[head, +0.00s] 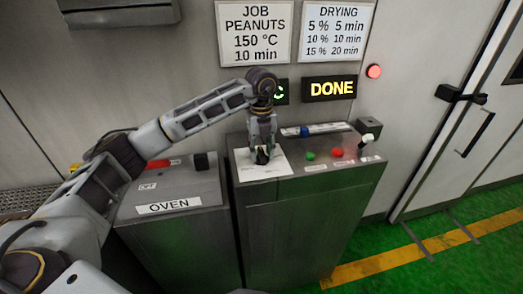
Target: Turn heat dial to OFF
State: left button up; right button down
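My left gripper (262,155) points down over a white plate (270,170) at the left end of the right console's top. A small dark part shows between or at its fingertips; I cannot tell whether it is a dial knob or the fingertips. Any dial there is mostly hidden by the gripper, and its setting cannot be read. Whether the fingers are closed on it is unclear. A black knob (201,161) stands on the console labelled OVEN (169,205), which also bears a small OFF label (148,186). My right gripper is not in view.
The right console (300,222) also carries a green button (310,156), a red button (337,152), a blue part (304,132) and a white-tipped lever (367,139). Behind it, a DONE sign (330,88) and a red lamp (374,71) are lit. A door stands right.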

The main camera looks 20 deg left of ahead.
aim_at(261, 151)
pick_arm(q)
notch_tip(261, 151, up, 12)
dwell(1.1)
dwell(0.6)
